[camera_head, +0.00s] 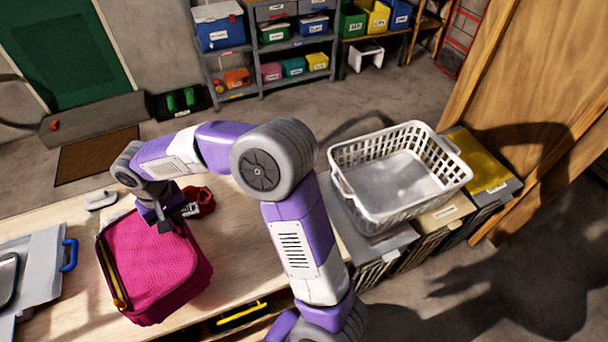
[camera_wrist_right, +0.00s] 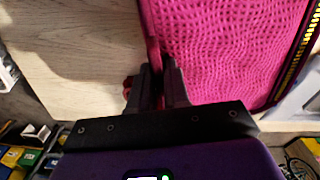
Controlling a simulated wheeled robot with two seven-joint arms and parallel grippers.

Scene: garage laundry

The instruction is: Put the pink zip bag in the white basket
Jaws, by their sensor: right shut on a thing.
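The pink zip bag (camera_head: 155,262) is on the wooden bench at the lower left in the head view, with a yellow zip along its left edge. My right gripper (camera_head: 165,222) is at the bag's upper edge and shut on it. In the right wrist view the bag (camera_wrist_right: 235,50) fills the upper right, and the gripper's fingers (camera_wrist_right: 160,85) pinch its edge. The white basket (camera_head: 400,180) stands to the right of the bench, on grey and tan boxes. The basket is empty. My left gripper does not show.
The wooden bench (camera_head: 245,225) has a blue-handled grey case (camera_head: 40,265) at left. A small red object (camera_head: 200,202) lies behind the bag, and a whitish object (camera_head: 101,200) lies near the bench's back edge. A wooden panel (camera_head: 535,100) rises right of the basket.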

